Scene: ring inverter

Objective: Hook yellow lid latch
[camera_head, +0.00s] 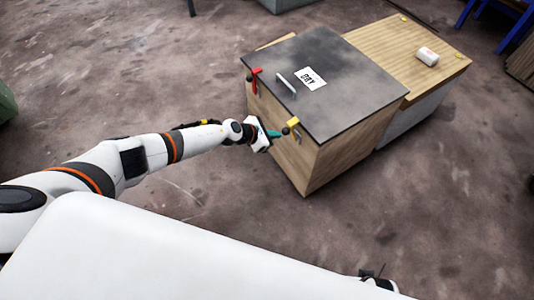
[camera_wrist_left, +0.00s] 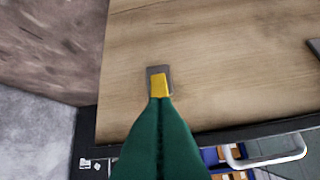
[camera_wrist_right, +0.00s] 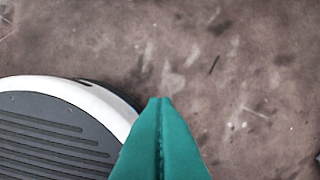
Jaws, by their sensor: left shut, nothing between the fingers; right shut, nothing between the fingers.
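In the left wrist view the yellow piece (camera_wrist_left: 159,85) lies in front of a small grey plate (camera_wrist_left: 154,71) on the wood. My left gripper (camera_head: 280,134) is shut and empty, its tips right at the yellow piece; whether they touch it I cannot tell. The tips partly hide its lower end in the left wrist view. My right gripper (camera_wrist_right: 160,100) is shut and empty above bare floor.
A red latch (camera_head: 255,80) is at the lid's left corner. A pale handle (camera_head: 286,83) and a lettered white label (camera_head: 310,78) are on the lid. A wooden-topped unit (camera_head: 405,45) with a white cylinder (camera_head: 427,56) adjoins behind. The floor in front is clear.

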